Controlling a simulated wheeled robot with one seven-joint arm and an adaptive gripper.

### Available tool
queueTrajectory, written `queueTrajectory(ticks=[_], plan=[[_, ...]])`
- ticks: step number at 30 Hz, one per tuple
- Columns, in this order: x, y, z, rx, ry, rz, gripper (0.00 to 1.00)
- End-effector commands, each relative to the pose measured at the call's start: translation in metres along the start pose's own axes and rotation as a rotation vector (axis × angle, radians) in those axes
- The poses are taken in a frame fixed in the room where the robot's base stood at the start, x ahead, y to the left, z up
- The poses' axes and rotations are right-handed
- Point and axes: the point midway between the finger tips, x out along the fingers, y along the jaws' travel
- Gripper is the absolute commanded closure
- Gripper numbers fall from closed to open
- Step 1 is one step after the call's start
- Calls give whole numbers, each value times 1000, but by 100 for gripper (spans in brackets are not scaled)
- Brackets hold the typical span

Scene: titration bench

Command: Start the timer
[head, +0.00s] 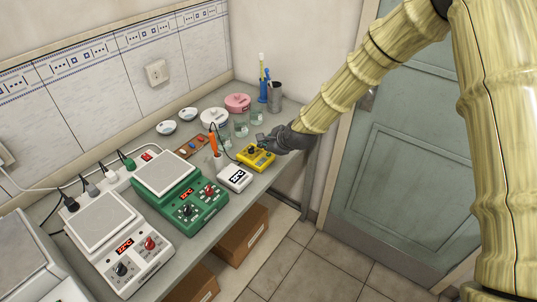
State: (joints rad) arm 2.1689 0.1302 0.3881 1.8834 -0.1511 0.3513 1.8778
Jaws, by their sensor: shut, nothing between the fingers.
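The likely timer is a small yellow box (255,158) with dark controls on its top, near the bench's front edge. A small white box with a dark display (235,178) lies just left of it; I cannot tell from this view which one is the timer. My gripper (264,139) is shut and empty. It reaches in from the right, with its fingertips at or just above the far right part of the yellow box. Whether they touch it cannot be told. The gripper hides part of the box's right end.
A green stirrer (190,212) and a white stirrer (125,252) stand left on the bench. An orange probe (213,143), glass beakers (257,115), a grey cup (275,97) and a pink-lidded tub (238,102) stand behind. Boxes (243,235) lie below. A door (400,180) is at right.

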Motion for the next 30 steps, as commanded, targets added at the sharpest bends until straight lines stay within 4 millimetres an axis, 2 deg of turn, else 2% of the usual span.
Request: queueTrajectory(ticks=[30], plan=[[7, 6, -5, 1, 0, 0, 100]])
